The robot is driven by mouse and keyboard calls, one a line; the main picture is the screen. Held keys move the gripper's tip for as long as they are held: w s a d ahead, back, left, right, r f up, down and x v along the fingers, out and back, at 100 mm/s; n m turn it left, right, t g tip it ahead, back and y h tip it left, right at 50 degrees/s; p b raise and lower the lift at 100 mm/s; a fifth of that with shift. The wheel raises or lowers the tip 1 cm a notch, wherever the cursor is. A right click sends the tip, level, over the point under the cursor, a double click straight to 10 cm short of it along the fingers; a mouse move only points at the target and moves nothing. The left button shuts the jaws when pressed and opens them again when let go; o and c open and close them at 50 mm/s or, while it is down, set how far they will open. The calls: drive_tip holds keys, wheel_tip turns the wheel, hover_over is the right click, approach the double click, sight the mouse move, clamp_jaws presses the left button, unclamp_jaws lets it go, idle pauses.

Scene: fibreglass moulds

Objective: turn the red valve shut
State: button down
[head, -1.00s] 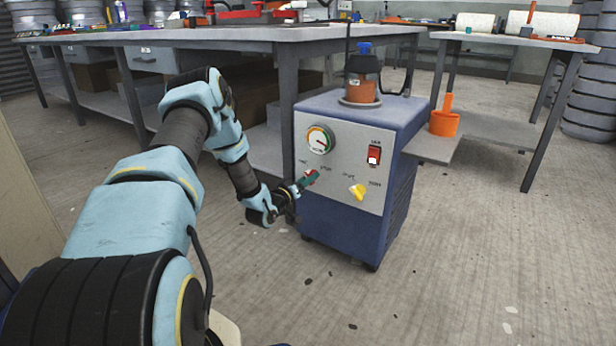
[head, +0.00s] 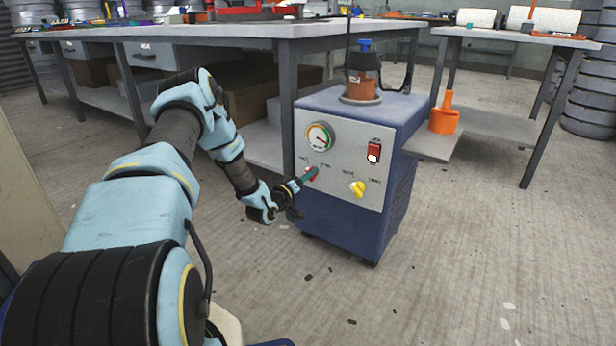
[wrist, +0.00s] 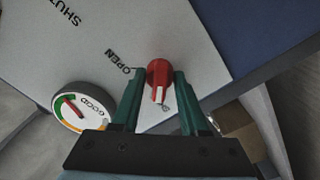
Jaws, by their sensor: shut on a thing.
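The red valve (wrist: 159,74) sits on the pale front panel (head: 335,145) of a blue cabinet. In the head view only small parts of the valve (head: 313,178) show beside my fingers. My gripper (wrist: 157,84) is shut on the valve, with one green finger on each side of it. In the head view my gripper (head: 309,174) reaches the panel from the left. A pale mark on the valve points down in the wrist view, toward my palm. The word OPEN stands to the valve's upper left there, and SHUT farther up. The panel around the valve is partly hidden by the fingers.
A round gauge (head: 319,137) sits above the valve. A yellow valve (head: 357,189) and a red switch (head: 374,152) are to the right. A jar with a blue cap (head: 363,80) stands on the cabinet. Open floor lies in front.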

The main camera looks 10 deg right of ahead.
drive_tip(key=shift+c, duration=2.2)
unclamp_jaws()
drive_tip(key=shift+a, duration=0.1)
drive_tip(key=p+v, duration=0.3)
drive_tip(key=v, duration=0.7)
drive_tip(key=shift+s, duration=0.3)
drive_tip(key=shift+a, duration=0.15)
